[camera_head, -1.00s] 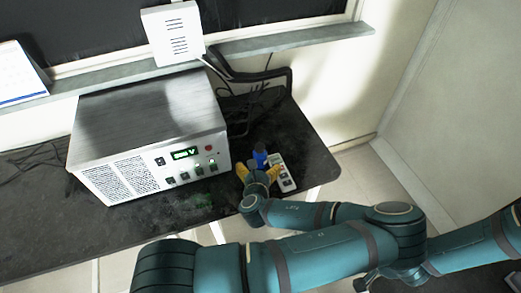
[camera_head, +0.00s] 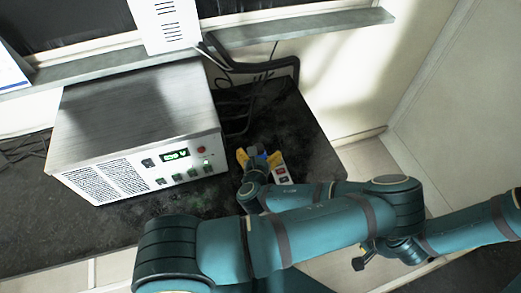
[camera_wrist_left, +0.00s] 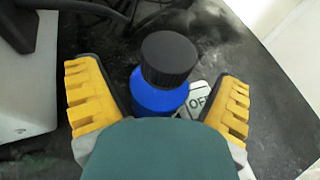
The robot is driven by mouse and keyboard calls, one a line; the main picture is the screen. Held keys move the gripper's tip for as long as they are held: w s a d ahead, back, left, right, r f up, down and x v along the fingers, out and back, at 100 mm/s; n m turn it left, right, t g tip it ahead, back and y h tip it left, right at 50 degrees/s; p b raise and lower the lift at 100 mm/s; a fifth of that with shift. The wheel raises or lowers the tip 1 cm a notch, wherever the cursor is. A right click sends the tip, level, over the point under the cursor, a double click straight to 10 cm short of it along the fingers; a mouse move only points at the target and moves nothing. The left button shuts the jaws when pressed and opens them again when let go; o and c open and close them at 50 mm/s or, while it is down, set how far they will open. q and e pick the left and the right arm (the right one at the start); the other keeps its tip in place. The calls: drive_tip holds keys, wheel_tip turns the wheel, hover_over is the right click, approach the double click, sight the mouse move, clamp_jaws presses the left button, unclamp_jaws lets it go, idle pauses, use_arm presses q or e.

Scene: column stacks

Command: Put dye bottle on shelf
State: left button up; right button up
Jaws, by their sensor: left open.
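The dye bottle is blue with a black cap and stands upright on the black table. In the left wrist view the bottle (camera_wrist_left: 158,97) is between the two yellow fingers of my left gripper (camera_wrist_left: 158,100), with gaps on both sides. Its lower part is hidden behind the gripper body. In the head view the open left gripper (camera_head: 258,159) is at the table's right part, a finger on each side of the bottle (camera_head: 262,153). My right gripper (camera_head: 364,256) shows small at the lower right, away from the table; its jaws are unclear.
A large metal power-supply box (camera_head: 135,125) with a lit green display stands left of the bottle. A white device marked OFF (camera_wrist_left: 203,100) lies close beside the bottle. Black cables (camera_head: 240,75) lie behind. A grey ledge (camera_head: 300,28) runs along the wall above the table (camera_head: 300,130).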

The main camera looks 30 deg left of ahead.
use_arm(q)
drive_tip(key=shift+s+r, duration=0.1)
drive_tip(key=shift+s, duration=0.05)
drive_tip(key=shift+c, duration=1)
drive_tip(key=c, duration=1.2)
drive_tip(key=shift+r, duration=0.1)
